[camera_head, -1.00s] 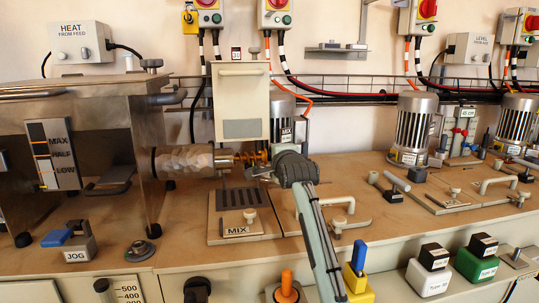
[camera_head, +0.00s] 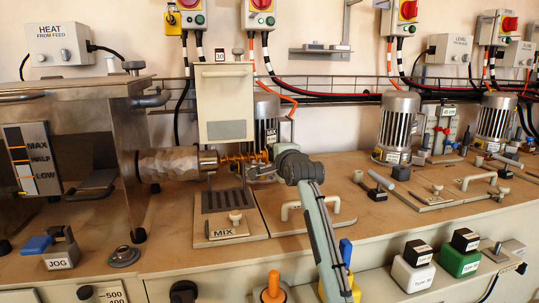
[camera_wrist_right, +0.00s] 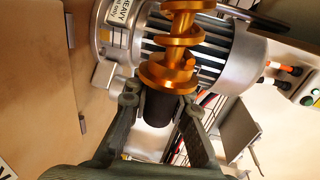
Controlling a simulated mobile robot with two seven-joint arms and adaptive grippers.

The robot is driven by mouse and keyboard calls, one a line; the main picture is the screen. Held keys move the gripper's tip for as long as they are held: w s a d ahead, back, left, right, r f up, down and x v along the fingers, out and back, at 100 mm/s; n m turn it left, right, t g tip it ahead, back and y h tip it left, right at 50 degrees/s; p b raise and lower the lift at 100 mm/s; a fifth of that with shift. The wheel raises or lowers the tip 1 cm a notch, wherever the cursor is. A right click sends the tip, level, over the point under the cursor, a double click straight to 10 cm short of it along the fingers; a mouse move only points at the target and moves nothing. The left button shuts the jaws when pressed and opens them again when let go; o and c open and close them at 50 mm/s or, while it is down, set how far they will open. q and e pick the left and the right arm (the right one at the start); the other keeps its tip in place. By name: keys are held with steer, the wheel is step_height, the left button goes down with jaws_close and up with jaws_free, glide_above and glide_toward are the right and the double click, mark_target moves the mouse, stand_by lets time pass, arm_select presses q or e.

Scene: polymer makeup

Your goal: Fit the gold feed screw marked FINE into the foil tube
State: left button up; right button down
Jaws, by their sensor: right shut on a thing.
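My right gripper (camera_head: 264,171) is shut on the screw's dark shank. In the right wrist view, the gold flights (camera_wrist_right: 182,45) stand out beyond the fingers (camera_wrist_right: 158,105), in front of a motor. I cannot read any FINE mark. My left gripper is not in view.
A pale upright panel (camera_head: 225,100) stands behind the screw, with a slotted MIX plate (camera_head: 228,202) below. A steel hopper (camera_head: 85,150) stands left of the tube. Motors (camera_head: 398,125) stand along the back right. The bench front left of my right arm has a JOG block (camera_head: 62,250).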

mark_target(251, 155)
steer(key=shift+w+d+r, duration=0.1)
steer(key=shift+w+d, duration=0.15)
steer(key=shift+d, duration=0.5)
steer(key=shift+w+d, duration=0.25)
steer(key=shift+d, duration=0.5)
steer(key=shift+s+a, duration=0.5)
steer(key=shift+a, duration=1)
steer(key=shift+s+a, duration=0.45)
steer(key=shift+a, duration=1)
steer(key=shift+s+a, duration=0.5)
steer(key=shift+a, duration=1)
steer(key=shift+s+a, duration=0.1)
steer(key=shift+a, duration=0.3)
steer(key=c, duration=1.3)
jaws_free()
steer(key=shift+s, duration=0.1)
steer(key=shift+a, duration=0.1)
steer(key=shift+f, duration=0.2)
